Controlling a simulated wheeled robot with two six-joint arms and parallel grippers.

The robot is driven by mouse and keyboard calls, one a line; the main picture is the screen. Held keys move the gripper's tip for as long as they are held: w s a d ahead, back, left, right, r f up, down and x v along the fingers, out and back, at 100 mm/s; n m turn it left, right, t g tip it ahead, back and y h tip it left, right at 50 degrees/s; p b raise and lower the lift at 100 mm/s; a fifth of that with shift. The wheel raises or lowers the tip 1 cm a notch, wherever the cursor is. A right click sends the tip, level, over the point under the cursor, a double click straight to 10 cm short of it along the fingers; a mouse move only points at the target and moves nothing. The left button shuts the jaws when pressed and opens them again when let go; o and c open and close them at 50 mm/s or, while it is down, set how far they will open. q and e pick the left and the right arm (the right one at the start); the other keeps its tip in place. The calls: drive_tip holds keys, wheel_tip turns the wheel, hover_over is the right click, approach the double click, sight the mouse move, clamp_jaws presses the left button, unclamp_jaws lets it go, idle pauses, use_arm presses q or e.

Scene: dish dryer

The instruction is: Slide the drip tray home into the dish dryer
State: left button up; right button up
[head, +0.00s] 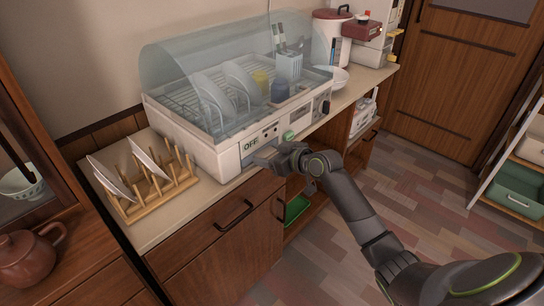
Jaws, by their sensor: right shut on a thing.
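The white dish dryer (222,152) stands on the counter under a clear curved cover, with plates and cups in its wire rack. The grey drip tray (264,153) shows at the dryer's low front, by the OFF label, and seems to stick out a little. My right gripper (276,160) is at the dryer's front and is shut on the drip tray. The gripper and wrist hide part of the tray, so how far it sits in is hard to tell. My left gripper is out of view.
A wooden plate rack (150,184) with plates stands left of the dryer. Below are wooden drawers (222,240) and an open shelf with a green tray (295,208). The floor on the right is mostly clear.

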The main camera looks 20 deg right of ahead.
drive_tip(key=shift+w+a, duration=0.1)
drive_tip(key=shift+w, duration=0.1)
drive_tip(key=o, duration=1.2)
drive_tip(key=p+v, duration=0.1)
drive_tip(key=v, duration=1.6)
drive_tip(key=shift+s+r, duration=0.1)
drive_tip(key=shift+s, duration=0.15)
